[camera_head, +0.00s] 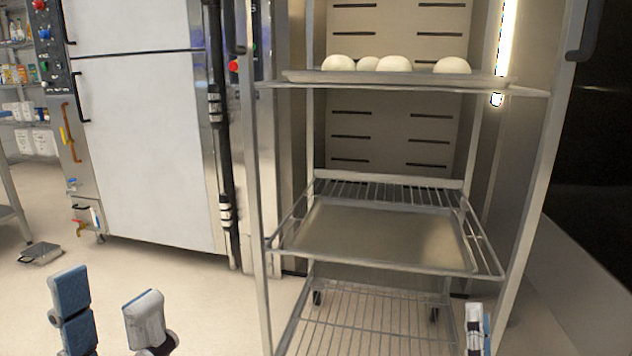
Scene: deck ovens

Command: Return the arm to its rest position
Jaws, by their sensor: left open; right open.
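My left gripper (106,296) is at the bottom left, over the floor. Its two blue-grey fingers point up and stand well apart with nothing between them. My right gripper (475,318) is at the bottom right, in front of the lower part of the rack (259,180). I see it nearly edge-on, with its fingers close together in the picture and no object visible in it. Both arms behind the grippers are out of view below the frame.
The rack holds an upper tray (300,76) with several pale dough balls (394,63) and an empty middle tray (375,235). The bottom wire shelf (370,320) is bare. A white-doored oven (145,140) stands at left. Open floor lies before it.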

